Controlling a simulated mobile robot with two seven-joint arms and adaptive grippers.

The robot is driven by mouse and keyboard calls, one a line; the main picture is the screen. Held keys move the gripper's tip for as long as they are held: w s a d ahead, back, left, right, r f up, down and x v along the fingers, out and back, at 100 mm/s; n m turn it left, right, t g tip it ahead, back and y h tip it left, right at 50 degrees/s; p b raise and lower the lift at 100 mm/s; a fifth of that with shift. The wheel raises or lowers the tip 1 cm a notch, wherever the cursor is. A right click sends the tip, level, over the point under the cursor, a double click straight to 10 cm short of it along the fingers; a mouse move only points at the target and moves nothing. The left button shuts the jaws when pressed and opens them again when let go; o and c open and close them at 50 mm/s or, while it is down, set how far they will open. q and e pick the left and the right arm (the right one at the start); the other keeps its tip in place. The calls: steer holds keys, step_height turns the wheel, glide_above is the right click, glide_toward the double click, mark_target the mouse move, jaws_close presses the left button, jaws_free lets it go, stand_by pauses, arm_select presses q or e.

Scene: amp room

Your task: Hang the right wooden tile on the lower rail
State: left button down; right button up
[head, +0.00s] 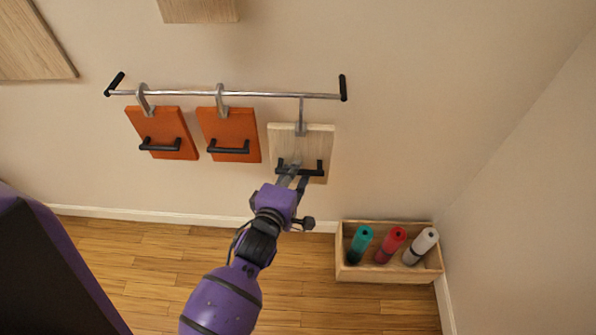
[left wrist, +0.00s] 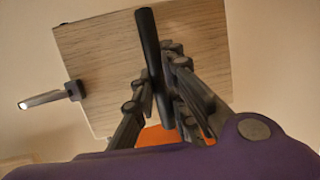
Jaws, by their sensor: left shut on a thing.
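The right wooden tile (head: 315,143) is pale wood with a black bar handle and a grey hook on top. My left gripper (head: 292,172) is shut on that handle and holds the tile near the wall, below the right end of the metal rail (head: 260,95). The hook (head: 300,118) reaches up to the rail; I cannot tell whether it is over the bar or in front of it. In the left wrist view the fingers close around the black handle (left wrist: 150,60) of the tile (left wrist: 100,65), and the hook (left wrist: 45,98) sticks out left. My right gripper is not in view.
Two orange tiles (head: 163,130) (head: 230,128) hang from the rail to the left of the wooden tile. A wooden box (head: 388,273) with green, red and white rolls stands on the floor at right. Pale wood panels (head: 200,10) (head: 32,45) are higher on the wall.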

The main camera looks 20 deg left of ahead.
mark_target(297, 155)
arm_select(q)
steer(key=shift+w+r, duration=0.1)
steer(key=shift+w, duration=0.35)
steer(key=shift+w+a+b, duration=0.2)
steer(key=shift+w+a, duration=0.05)
steer(key=shift+w, duration=0.55)
steer(key=shift+w+a+b, duration=0.15)
steer(key=shift+w+a, duration=0.05)
steer(key=shift+w, duration=0.55)
steer(key=shift+w+a+b, duration=0.2)
steer(key=shift+w+a, duration=0.05)
steer(key=shift+w, duration=0.55)
steer(key=shift+w+a, duration=0.2)
steer(key=shift+w, duration=0.45)
steer(key=shift+w+a+f+b, duration=0.15)
steer(key=shift+w+f+b, duration=0.35)
steer(key=shift+f+b, duration=0.15)
steer(key=shift+w+a+f+b, duration=0.1)
steer(key=shift+w+f+b, duration=0.45)
steer(key=shift+f, duration=0.15)
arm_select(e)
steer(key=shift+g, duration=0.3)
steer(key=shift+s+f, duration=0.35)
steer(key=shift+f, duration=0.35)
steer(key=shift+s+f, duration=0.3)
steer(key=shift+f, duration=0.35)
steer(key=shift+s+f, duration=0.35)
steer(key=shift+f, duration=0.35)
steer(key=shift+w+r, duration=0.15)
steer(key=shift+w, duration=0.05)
